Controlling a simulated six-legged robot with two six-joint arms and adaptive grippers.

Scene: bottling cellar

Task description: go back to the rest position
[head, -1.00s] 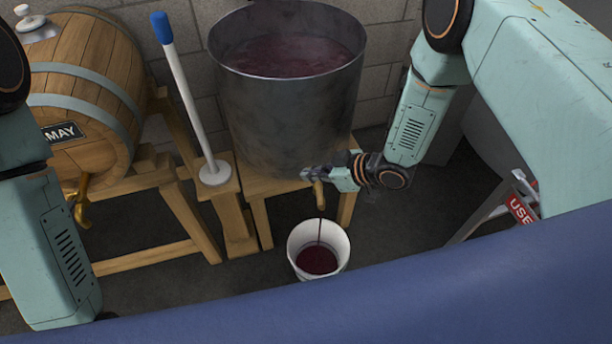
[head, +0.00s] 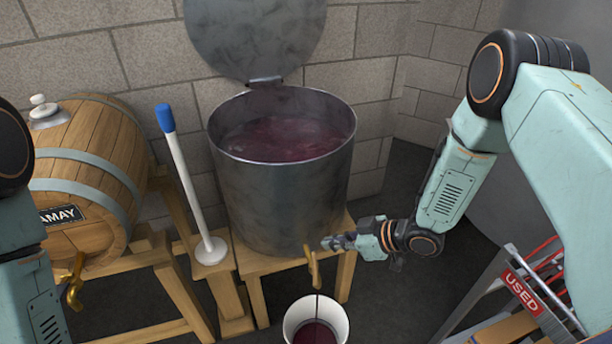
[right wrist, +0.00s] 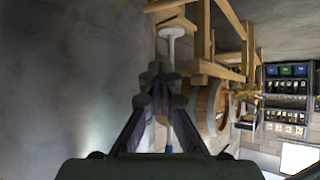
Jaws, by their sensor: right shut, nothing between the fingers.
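My right gripper (head: 330,242) is shut and empty in the head view. It points left in front of the lower wall of the steel vat (head: 285,195), just above and right of the vat's brass tap (head: 313,265). Its closed fingers also show in the right wrist view (right wrist: 160,80), with nothing between them. A thin dark stream falls into the white bucket (head: 345,315), which holds red liquid and is cut by the lower picture edge. My left arm shows at the left edge, but its gripper is out of view.
The open vat holds red liquid, its lid (head: 255,40) raised behind. A wooden barrel (head: 85,150) with a brass tap (head: 74,285) stands left. A blue-topped white plunger (head: 187,185) stands between them. A rack with a "USED" sign (head: 522,292) is at lower right.

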